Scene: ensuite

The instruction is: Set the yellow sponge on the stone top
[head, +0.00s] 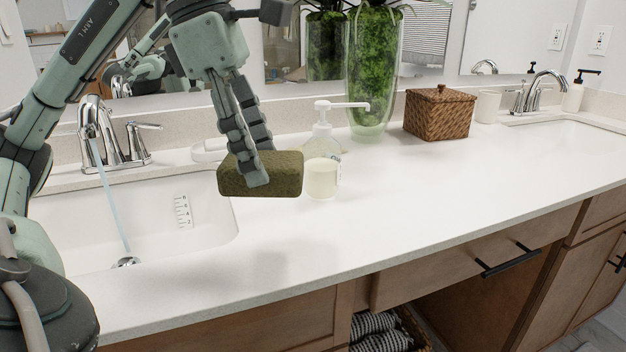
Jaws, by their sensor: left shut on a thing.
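The sponge (285,176) is a rectangular block and looks dark olive-yellow. My left gripper (258,170) points down and is shut on the sponge near its middle. The sponge is in front of the soap dispenser and near the right edge of the left sink; I cannot tell whether it touches the counter. The pale stone top (400,185) spreads to the right, mostly bare. My right gripper is not in view.
A soap dispenser (323,176) stands just behind and right of the sponge. The left sink (150,225) has water running from its faucet (97,125). A glass vase (372,80), a wicker box (439,112) and a white cup (487,106) stand along the back.

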